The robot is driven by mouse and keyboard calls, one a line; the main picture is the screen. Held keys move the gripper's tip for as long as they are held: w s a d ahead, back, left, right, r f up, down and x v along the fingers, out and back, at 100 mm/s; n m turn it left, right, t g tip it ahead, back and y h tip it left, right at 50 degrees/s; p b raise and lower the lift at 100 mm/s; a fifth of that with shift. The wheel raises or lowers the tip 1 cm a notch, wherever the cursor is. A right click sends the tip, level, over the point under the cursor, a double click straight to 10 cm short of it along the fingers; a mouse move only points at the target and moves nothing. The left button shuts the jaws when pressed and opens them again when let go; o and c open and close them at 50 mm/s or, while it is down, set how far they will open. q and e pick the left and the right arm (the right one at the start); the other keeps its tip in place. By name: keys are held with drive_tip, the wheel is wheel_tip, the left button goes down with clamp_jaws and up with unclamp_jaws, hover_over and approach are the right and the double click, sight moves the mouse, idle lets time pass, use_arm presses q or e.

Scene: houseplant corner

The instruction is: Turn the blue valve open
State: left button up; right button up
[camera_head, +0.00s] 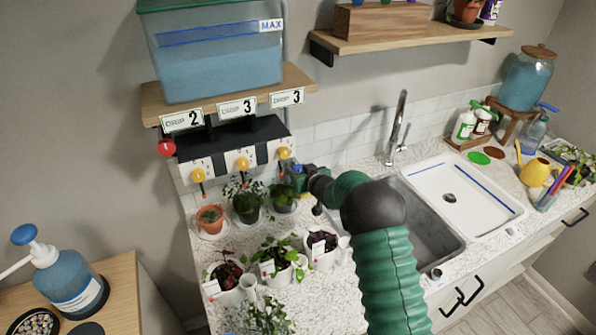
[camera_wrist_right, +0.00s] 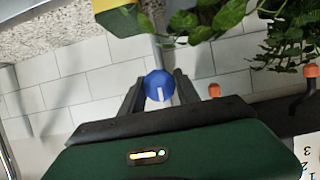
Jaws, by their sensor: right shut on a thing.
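The blue valve (camera_wrist_right: 158,86) shows in the right wrist view as a round blue knob with a white line on its face. My right gripper (camera_wrist_right: 157,92) is shut on it, with one dark finger on each side. In the head view my right arm reaches in from the lower right, and my right gripper (camera_head: 298,172) is at the wall to the right of the drip units. There the gripper mostly hides the valve. My left gripper is in neither view.
A water tank (camera_head: 222,65) stands on a wooden shelf above three drip units with yellow knobs (camera_head: 243,163). A tap (camera_head: 397,125) and sink (camera_head: 432,222) lie to the right.

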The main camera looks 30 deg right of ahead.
drive_tip(key=shift+r, duration=0.1)
clamp_jaws()
drive_tip(key=shift+r+y+p, duration=0.15)
drive_tip(key=shift+y+p, duration=0.15)
drive_tip(key=shift+p, duration=0.45)
drive_tip(key=m+p, duration=0.1)
drive_tip(key=p, duration=0.1)
drive_tip(key=m+y+p, duration=0.1)
drive_tip(key=p, duration=0.2)
drive_tip(key=shift+d+r+m+y, duration=0.1)
drive_tip(key=shift+d+m+y, duration=0.1)
drive_tip(key=shift+m+y, duration=0.15)
drive_tip(key=shift+f+m+t+y+p, duration=0.2)
drive_tip(key=shift+m+t+y+p, duration=0.2)
drive_tip(key=shift+m+y+p, duration=0.45)
drive_tip(key=shift+f+m+b, duration=0.15)
drive_tip(key=shift+m+b, duration=0.15)
drive_tip(key=shift+m, duration=0.5)
drive_tip(key=shift+d+f+m+t+y+b, duration=0.1)
drive_tip(key=shift+m+t+y+b, duration=0.25)
drive_tip(key=shift+m+y, duration=0.2)
drive_tip(key=m+t+y+b, duration=0.1)
drive_tip(key=m+b, duration=0.1)
drive_tip(key=m, duration=0.1)
drive_tip(key=shift+f, duration=0.15)
drive_tip(key=shift+m+t+y+b, duration=0.35)
drive_tip(key=shift+m+t+b, duration=0.2)
drive_tip(key=shift+m+b, duration=1.05)
